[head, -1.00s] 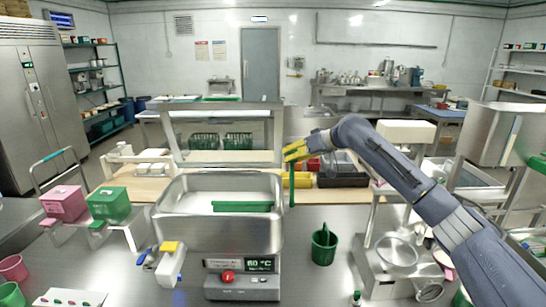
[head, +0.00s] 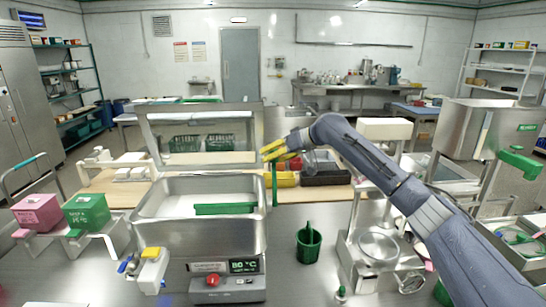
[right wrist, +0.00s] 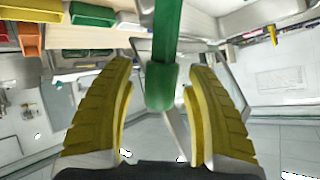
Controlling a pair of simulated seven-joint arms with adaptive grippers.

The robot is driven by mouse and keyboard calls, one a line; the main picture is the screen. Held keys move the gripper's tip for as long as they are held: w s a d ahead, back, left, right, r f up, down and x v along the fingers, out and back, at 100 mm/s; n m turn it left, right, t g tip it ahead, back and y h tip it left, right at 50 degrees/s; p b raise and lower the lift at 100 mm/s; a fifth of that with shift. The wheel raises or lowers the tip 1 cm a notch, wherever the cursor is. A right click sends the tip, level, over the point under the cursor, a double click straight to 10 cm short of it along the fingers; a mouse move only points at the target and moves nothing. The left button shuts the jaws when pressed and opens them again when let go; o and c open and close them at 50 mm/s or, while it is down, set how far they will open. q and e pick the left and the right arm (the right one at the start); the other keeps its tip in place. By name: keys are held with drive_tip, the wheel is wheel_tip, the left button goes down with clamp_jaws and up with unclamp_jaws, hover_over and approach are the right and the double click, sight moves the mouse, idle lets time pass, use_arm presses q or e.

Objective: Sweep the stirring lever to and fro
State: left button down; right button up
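The stirring lever shows as a green upright rod (head: 275,187) at the right side of the steel vat (head: 165,228), with a green paddle (head: 224,209) lying inside the vat. In the right wrist view the green lever (right wrist: 166,40) comes down from the top and its thick end sits between my yellow fingers. My right gripper (head: 274,153) is at the top of the lever. Its fingers (right wrist: 162,110) are spread, with a gap on both sides of the lever. My left gripper is not in view.
The vat's control box (head: 228,284) is in front of it. A green bucket (head: 309,243) and a scale (head: 378,247) stand to the right. Pink (head: 37,213) and green (head: 86,212) boxes stand at the left. A clear screen (head: 200,140) rises behind the vat.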

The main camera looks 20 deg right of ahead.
drive_tip(key=v, duration=1.2)
idle(0.5)
